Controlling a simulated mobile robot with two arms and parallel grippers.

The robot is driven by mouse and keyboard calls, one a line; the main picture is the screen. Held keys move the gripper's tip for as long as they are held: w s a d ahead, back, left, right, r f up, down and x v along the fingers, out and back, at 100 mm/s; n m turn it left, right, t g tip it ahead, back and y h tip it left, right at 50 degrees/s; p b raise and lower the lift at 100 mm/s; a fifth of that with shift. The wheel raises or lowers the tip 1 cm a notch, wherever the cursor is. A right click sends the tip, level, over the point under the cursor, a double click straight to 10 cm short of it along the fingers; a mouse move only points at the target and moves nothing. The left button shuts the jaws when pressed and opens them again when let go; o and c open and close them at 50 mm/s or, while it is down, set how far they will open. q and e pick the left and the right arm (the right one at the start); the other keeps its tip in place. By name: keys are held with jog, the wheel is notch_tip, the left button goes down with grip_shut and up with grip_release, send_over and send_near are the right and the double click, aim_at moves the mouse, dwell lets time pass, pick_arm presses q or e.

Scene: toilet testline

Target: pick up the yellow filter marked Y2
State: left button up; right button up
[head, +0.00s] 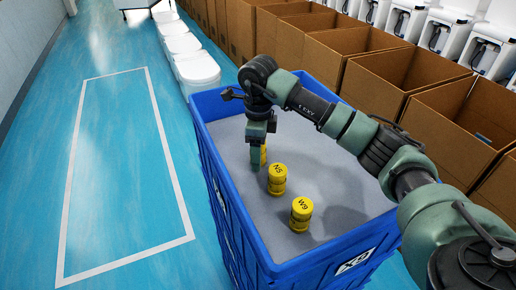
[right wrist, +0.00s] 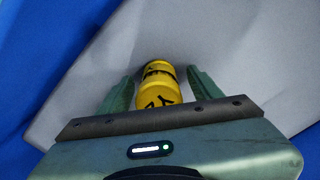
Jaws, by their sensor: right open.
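My right gripper (head: 257,160) points down into the blue crate. In the head view it covers most of a yellow filter (head: 264,156), so that filter's mark is hidden there. In the right wrist view the open gripper (right wrist: 160,77) has one finger on each side of a yellow filter (right wrist: 156,92). Dark marking shows on it; one letter looks like a Y, the rest is cut off by the gripper body. Gaps seem to show between fingers and filter. My left gripper is not in view.
A yellow filter marked N5 (head: 277,180) and one marked W9 (head: 301,214) stand nearer in the blue crate (head: 229,222). Its grey floor is otherwise clear. Cardboard boxes (head: 384,84) line the right; white toilet parts (head: 197,70) stand behind the crate.

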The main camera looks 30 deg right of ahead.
jog(key=c, duration=1.4)
grip_shut()
jog(key=shift+r, duration=0.15)
